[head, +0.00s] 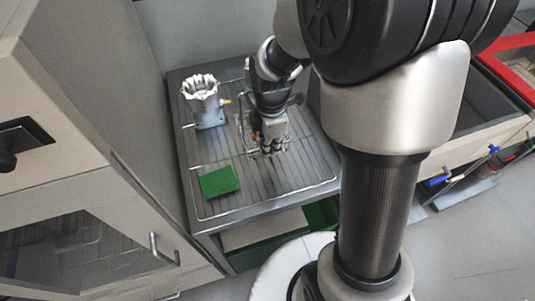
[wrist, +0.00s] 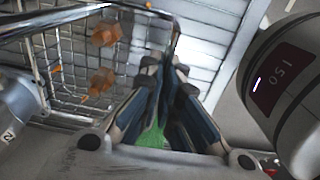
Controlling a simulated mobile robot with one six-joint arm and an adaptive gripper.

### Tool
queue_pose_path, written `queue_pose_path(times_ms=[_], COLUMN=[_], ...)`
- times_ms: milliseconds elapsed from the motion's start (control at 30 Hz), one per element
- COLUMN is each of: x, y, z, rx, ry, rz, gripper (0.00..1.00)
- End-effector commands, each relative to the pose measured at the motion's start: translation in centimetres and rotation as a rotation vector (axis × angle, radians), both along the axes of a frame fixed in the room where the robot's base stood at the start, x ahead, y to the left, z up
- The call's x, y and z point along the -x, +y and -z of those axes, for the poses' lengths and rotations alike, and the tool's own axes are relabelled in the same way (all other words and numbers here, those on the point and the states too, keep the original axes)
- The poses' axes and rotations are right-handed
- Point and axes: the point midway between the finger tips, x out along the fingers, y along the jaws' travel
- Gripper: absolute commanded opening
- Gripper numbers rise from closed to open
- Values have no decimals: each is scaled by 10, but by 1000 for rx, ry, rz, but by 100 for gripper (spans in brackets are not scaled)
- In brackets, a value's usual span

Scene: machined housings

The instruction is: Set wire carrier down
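The wire carrier (wrist: 62,72) is a metal wire basket at the left of the wrist view, with orange-brown pieces (wrist: 103,82) in or behind its mesh. In the head view a part of its frame (head: 240,122) shows just left of my gripper (head: 270,145), which hides much of it. In the wrist view the fingers of my gripper (wrist: 172,68) come together at the carrier's dark bar and look shut on it. The carrier is over the grooved metal top of the bench (head: 205,160); I cannot tell whether it touches.
A silver housing with a scalloped rim (head: 203,105) stands at the back left of the bench. A green pad (head: 219,181) lies at the front left. The front right of the top is clear. A beige cabinet (head: 75,190) stands close on the left.

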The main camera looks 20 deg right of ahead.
Motion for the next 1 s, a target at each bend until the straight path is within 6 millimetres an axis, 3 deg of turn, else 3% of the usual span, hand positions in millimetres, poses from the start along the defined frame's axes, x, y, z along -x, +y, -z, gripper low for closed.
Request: queue_pose_path(times_ms=[267, 500, 867, 1000], x=[0, 0, 0, 0], y=[0, 0, 0, 0], z=[24, 58, 60, 60], rx=[0, 0, 0, 0], ry=[1, 1, -1, -1], rz=[0, 0, 0, 0], gripper=[0, 0, 0, 10])
